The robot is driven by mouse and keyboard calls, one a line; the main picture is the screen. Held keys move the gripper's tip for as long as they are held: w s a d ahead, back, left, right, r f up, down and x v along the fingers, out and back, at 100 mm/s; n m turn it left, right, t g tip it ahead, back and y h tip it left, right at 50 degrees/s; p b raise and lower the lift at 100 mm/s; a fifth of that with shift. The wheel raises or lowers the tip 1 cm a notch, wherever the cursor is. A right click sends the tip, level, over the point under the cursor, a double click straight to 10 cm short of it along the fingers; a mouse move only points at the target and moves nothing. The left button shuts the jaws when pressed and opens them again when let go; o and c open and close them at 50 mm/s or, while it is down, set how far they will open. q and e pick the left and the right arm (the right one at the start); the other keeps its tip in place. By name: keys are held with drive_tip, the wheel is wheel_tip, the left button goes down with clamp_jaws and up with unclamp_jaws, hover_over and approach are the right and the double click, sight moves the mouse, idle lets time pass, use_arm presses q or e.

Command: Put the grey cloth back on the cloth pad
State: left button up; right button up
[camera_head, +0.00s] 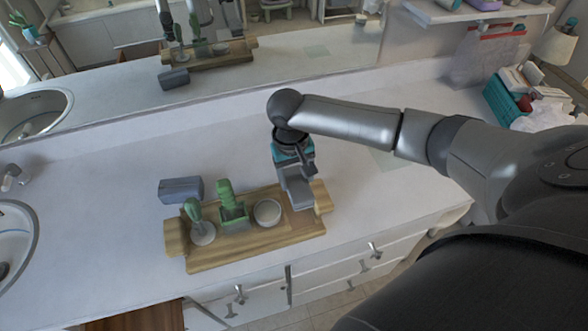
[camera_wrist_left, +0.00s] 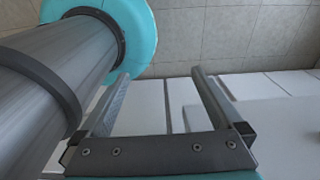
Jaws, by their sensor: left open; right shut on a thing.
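The grey cloth (camera_head: 300,196), seen as a folded grey slab, is in my right gripper (camera_head: 295,172), which is shut on it. The gripper points down, holding the cloth at the right end of the wooden tray (camera_head: 262,241). Whether the cloth touches the tray cannot be told. A pale greenish square (camera_head: 384,160), which looks like the cloth pad, lies flat on the counter to the right, partly hidden by my right arm. My left gripper (camera_wrist_left: 160,78) is open and empty in the left wrist view.
On the tray stand a cactus in a white pot (camera_head: 203,233), a green brush-like item in a green holder (camera_head: 232,210) and a white bowl (camera_head: 267,212). A blue-grey block (camera_head: 181,190) lies behind. A sink (camera_head: 15,235) is left, a teal basket (camera_head: 506,101) right.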

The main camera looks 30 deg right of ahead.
sight(296, 184)
drive_tip(key=shift+r+p, duration=0.15)
drive_tip(key=shift+p, duration=0.55)
wheel_tip(296, 184, down, 4)
drive_tip(key=shift+f+b, duration=0.25)
drive_tip(key=shift+b, duration=0.65)
drive_tip(key=shift+f+b, duration=0.5)
drive_tip(key=shift+f, duration=0.8)
drive_tip(key=shift+p, duration=0.5)
drive_tip(key=shift+r+p, duration=0.1)
drive_tip(key=shift+p, duration=0.4)
